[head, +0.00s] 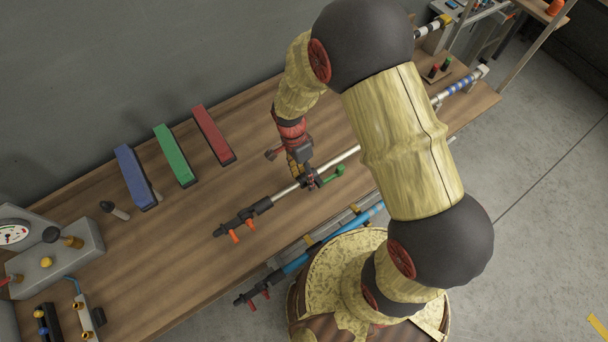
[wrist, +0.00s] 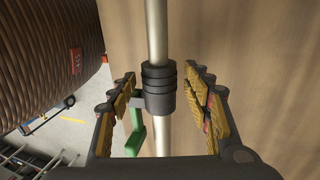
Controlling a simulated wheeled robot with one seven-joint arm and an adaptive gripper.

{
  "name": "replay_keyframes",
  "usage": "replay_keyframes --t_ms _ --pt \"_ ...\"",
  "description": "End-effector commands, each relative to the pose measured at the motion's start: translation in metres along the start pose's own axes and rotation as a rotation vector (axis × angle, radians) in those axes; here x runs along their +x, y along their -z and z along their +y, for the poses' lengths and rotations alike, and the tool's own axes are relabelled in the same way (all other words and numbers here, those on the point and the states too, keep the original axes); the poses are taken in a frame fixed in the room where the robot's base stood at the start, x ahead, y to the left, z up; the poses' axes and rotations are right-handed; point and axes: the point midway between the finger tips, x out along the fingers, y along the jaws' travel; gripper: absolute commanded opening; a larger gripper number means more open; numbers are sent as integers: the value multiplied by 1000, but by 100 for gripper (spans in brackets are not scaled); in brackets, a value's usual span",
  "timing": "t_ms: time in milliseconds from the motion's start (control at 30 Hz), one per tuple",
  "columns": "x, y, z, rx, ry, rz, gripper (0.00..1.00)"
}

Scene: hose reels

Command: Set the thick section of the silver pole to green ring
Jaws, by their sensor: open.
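The silver pole (head: 345,156) lies along the workbench, with a black end fitting with orange tabs (head: 240,224) at its lower left. Its far stretch, beyond my arm, shows blue bands (head: 460,87); I cannot make out a green ring on it. A black ribbed collar (wrist: 158,88) with a green lever (wrist: 134,136) sits on the pole; the lever also shows in the head view (head: 334,173). My gripper (head: 302,168) is over the pole at this collar. In the wrist view my gripper (wrist: 162,86) is open, one finger on each side of the collar, apart from it.
Blue (head: 135,177), green (head: 175,155) and red (head: 214,134) blocks stand along the wall side of the bench. A blue pole (head: 325,250) lies beside the bench's front edge. A gauge box (head: 60,255) is at left. Bare wood lies between.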

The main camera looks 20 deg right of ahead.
Motion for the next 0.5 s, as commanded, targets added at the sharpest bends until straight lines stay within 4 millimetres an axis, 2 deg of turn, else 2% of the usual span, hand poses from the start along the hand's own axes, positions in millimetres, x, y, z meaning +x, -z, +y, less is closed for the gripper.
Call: replay_keyframes --t_ms 300,367,500 --pt "-2 0 0 0 0 0 50" --pt "-7 0 0 0 1 0 50" --pt "-28 0 -1 0 4 1 50"
